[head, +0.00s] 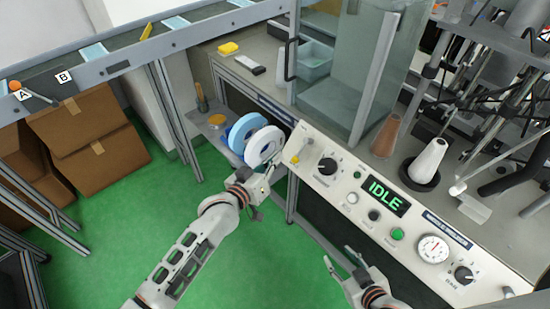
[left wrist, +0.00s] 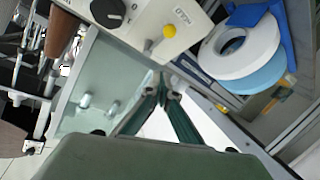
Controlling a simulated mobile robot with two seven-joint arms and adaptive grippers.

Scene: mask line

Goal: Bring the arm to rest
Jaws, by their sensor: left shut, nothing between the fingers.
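My left gripper (head: 266,172) is at the end of the left arm, in front of the left end of the console and close to the white rolls in the head view. In the left wrist view its fingertips (left wrist: 164,84) meet with nothing between them, below the yellow knob. My right gripper (head: 341,260) is low in the head view, in front of the console's lower edge. Its fingers are spread apart with nothing seen between them.
The console (head: 350,215) has knobs, buttons, a gauge and a display reading IDLE (head: 384,197). White and blue rolls (head: 264,146) sit on a low shelf beside my left gripper. Cardboard boxes (head: 85,140) stand at left under a conveyor (head: 130,55). Green floor (head: 110,240) is clear.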

